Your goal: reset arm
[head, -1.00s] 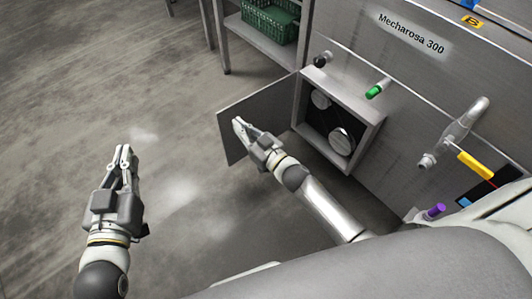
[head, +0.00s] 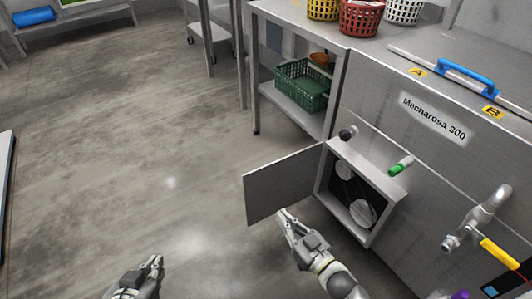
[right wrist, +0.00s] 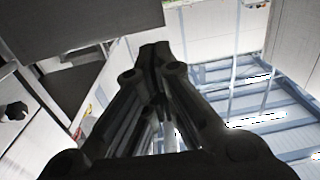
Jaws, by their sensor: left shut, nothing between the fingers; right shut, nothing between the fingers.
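My left gripper (head: 154,265) is at the bottom of the head view, over bare floor. It is shut and empty. My right gripper (head: 285,217) is below the open door (head: 285,185) of the machine's box. It is shut and empty, and its fingers also show closed together in the right wrist view (right wrist: 155,52). Its fingertips appear close to the door's lower edge; I cannot tell whether they touch.
The steel washing machine (head: 420,170) stands at right, with its open box (head: 352,195), green-tipped handle (head: 401,166) and yellow-handled tap (head: 498,252) protruding. A steel shelf table (head: 300,115) with a green crate (head: 300,88) stands behind. Floor at left is clear.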

